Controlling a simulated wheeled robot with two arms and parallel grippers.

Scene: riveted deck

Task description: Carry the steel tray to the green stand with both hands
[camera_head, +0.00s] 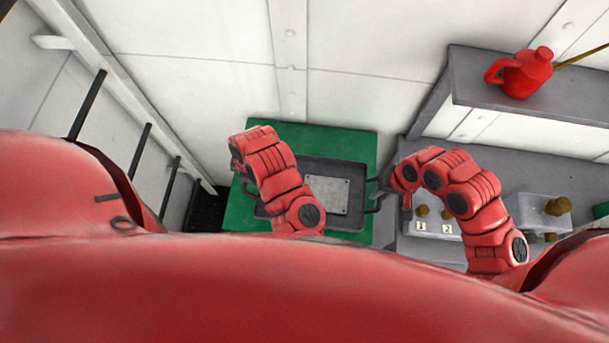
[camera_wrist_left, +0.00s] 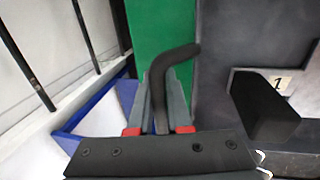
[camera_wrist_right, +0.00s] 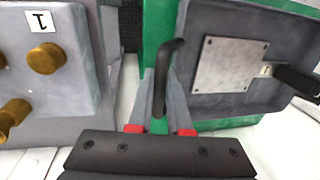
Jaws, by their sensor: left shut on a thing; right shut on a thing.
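The steel tray (camera_head: 335,167) is dark grey and shallow, with a light riveted plate (camera_head: 327,194) in it. It lies over the green stand (camera_head: 310,133); I cannot tell whether it touches. My right gripper (camera_head: 384,196) is shut on the tray's right bent handle, seen in the right wrist view (camera_wrist_right: 172,52).
A grey bench with brass knobs (camera_head: 447,213) and labels marked 1 and 2 stands close to the right of the stand. A red jug (camera_head: 525,73) is on a grey shelf (camera_head: 480,92) above. Black bars (camera_head: 140,152) line the left wall.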

